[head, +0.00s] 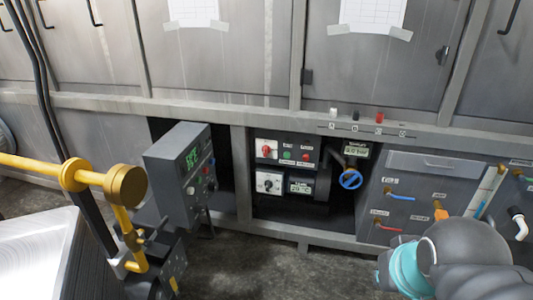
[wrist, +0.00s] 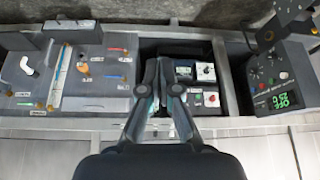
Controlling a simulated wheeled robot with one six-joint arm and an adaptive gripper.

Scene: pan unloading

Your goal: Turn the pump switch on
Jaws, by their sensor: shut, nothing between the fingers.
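A panel in the dark recess carries a red rotary switch (head: 266,150) on a white plate, with small green and red buttons beside it. Below it is a second rotary switch (head: 269,183) on a white plate, next to a small display (head: 301,186). Labels are too small to read, so I cannot tell which is the pump switch. The wrist view, turned upside down, shows the red switch (wrist: 211,99) and the other switch (wrist: 206,71) right of my gripper (wrist: 157,66). My gripper is shut and empty, apart from both switches. My gripper's fingers do not show in the head view.
A grey control box (head: 176,178) with a green display juts out left of the recess. A blue handwheel (head: 351,179) sits at the recess's right. A panel with coloured handles (head: 410,196) lies further right. Yellow pipework (head: 125,185) stands at the left front.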

